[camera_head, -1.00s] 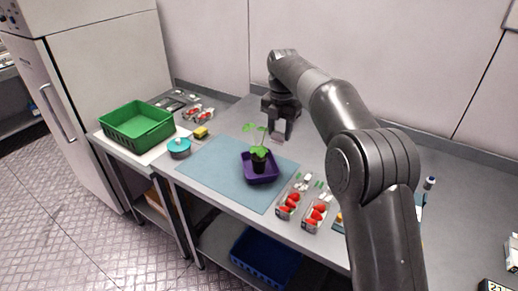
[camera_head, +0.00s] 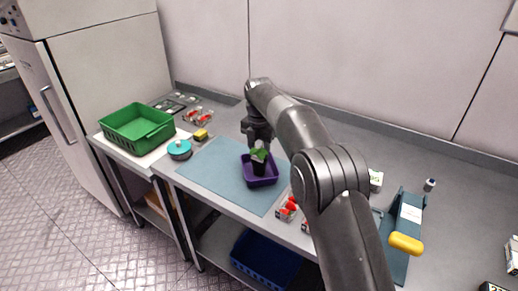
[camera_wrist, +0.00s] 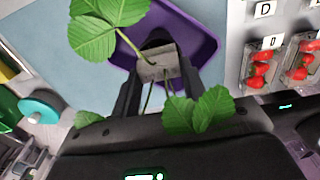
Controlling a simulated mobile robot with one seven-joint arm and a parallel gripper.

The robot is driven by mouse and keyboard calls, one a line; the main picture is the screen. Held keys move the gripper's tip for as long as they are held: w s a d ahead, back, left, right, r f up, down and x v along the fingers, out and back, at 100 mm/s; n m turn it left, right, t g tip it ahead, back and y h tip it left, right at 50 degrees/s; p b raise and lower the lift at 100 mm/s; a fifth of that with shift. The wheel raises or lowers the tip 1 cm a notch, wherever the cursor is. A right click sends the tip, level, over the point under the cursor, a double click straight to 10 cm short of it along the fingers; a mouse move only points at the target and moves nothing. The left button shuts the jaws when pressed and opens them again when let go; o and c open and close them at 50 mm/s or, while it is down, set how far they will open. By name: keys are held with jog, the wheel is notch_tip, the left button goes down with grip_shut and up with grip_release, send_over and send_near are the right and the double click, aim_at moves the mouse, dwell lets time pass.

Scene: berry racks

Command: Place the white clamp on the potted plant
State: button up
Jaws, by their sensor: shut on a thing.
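The potted plant stands in a purple tray (camera_head: 262,181) on the blue mat (camera_head: 215,170); its green leaves (camera_head: 260,154) and dark pot (camera_head: 259,168) show in the head view. In the wrist view, leaves (camera_wrist: 108,25) lie above and below the jaws, and thin stems run between them. My gripper (camera_head: 257,137) is directly over the plant. In the wrist view its fingers are shut on a small pale grey-white piece, the white clamp (camera_wrist: 156,62), in front of the dark pot. The clamp is at the stems; I cannot tell whether it grips them.
Strawberry packs (camera_head: 287,209) lie right of the mat, partly behind my arm. A teal round container (camera_head: 179,149), yellow sponge (camera_head: 201,134) and green crate (camera_head: 137,127) are to the left. A blue stand with a yellow handle (camera_head: 406,243) is at right.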

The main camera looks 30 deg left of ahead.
aim_at(259, 151)
jog(key=shift+f, duration=0.1)
jog(key=o, duration=0.9)
notch_tip(259, 151, up, 12)
jog(key=shift+r, duration=0.15)
